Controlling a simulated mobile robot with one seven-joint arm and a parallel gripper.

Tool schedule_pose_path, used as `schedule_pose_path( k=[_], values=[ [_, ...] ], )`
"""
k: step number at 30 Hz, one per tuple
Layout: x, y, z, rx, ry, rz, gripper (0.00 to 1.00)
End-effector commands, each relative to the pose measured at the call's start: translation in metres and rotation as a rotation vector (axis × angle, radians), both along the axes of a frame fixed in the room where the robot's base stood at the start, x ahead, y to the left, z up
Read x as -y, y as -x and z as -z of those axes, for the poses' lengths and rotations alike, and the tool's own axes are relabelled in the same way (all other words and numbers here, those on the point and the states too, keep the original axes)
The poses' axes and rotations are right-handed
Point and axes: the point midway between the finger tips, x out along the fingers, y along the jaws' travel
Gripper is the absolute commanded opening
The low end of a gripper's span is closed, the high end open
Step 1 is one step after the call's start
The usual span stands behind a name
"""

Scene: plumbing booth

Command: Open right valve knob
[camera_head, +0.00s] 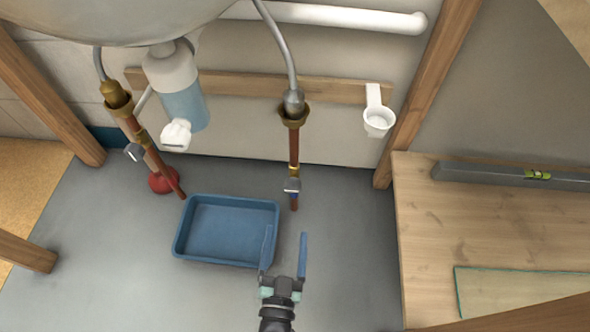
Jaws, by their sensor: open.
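The right valve knob (292,186) is a small grey handle on the right copper pipe (294,150), below a brass fitting. A similar left valve knob (134,153) sits on the left copper pipe (155,160). My gripper (286,245) has two blue fingers and is open and empty. It shows below the right knob in the picture, apart from it, with its fingers pointing up toward the pipe. The knob's exact turn angle is too small to tell.
A blue tray (182,232) lies on the floor left of my gripper. A wooden bench (450,230) stands at right. Grey floor between the gripper and bench is clear.

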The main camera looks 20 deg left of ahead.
Motion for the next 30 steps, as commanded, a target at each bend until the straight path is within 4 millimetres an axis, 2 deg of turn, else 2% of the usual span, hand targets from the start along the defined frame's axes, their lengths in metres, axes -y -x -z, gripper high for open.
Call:
schedule_pose_path(
  k=[4, 7, 21, 24, 30],
  values=[
    [-0.001, -0.001, 0.004, -0.003, 0.0, -0.001, 0.81],
    [-0.004, -0.012, 0.004, 0.001, -0.001, -0.001, 0.81],
    [-0.028, -0.1, 0.006, 0.002, 0.0, 0.001, 0.81],
    [-0.032, -0.112, 0.006, 0.0, 0.0, 0.001, 0.81],
    [-0.035, -0.123, 0.003, -0.002, 0.0, -0.001, 0.81]
  ],
)
